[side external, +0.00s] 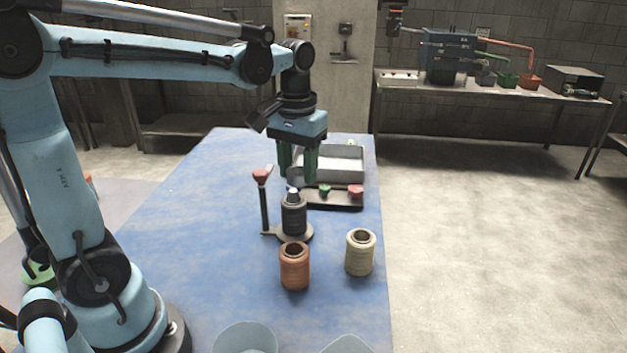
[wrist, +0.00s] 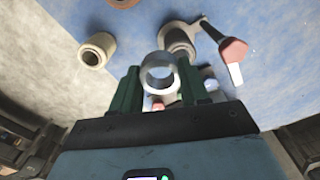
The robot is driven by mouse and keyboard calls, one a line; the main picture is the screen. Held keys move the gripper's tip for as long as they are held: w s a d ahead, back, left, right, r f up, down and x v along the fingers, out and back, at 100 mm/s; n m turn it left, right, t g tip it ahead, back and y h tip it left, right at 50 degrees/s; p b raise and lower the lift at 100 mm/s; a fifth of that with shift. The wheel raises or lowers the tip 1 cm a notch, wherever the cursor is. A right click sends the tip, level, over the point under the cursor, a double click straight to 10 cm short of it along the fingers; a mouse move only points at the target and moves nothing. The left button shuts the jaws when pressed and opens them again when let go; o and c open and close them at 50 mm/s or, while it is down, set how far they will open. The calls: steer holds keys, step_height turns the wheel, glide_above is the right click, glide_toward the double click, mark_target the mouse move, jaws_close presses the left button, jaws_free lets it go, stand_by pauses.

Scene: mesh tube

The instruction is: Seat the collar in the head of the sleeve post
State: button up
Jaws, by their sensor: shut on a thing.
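The sleeve post is a dark ribbed cylinder (side external: 294,217) standing upright on a round base on the blue table, with a pale tip at its top. It also shows in the wrist view (wrist: 179,40), just beyond the fingers. My gripper (side external: 298,174) has green fingers pointing down and hangs over the post, slightly to the far side. In the wrist view my gripper (wrist: 160,84) is shut on the collar, a light grey ring (wrist: 157,65) with an open bore. The collar appears above and apart from the post. In the side view the fingers largely hide the collar.
A red-topped stand (side external: 261,180) rises close left of the post. An orange cylinder (side external: 294,270) and a cream cylinder (side external: 360,254) stand in front. A dark rack with red and green knobs (side external: 335,199) and a grey tray (side external: 340,164) lie behind. Pale blue bowls (side external: 244,340) sit nearest.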

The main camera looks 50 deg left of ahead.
mark_target(293, 190)
steer(key=a, duration=0.1)
steer(key=w+a+f, duration=0.1)
steer(key=a+f, duration=0.1)
steer(key=a, duration=0.1)
steer(key=shift+w+f, duration=0.15)
steer(key=shift+f, duration=2.1)
steer(key=shift+f, duration=0.2)
steer(key=o, duration=0.9)
steer(key=shift+c, duration=0.2)
steer(key=shift+r, duration=0.15)
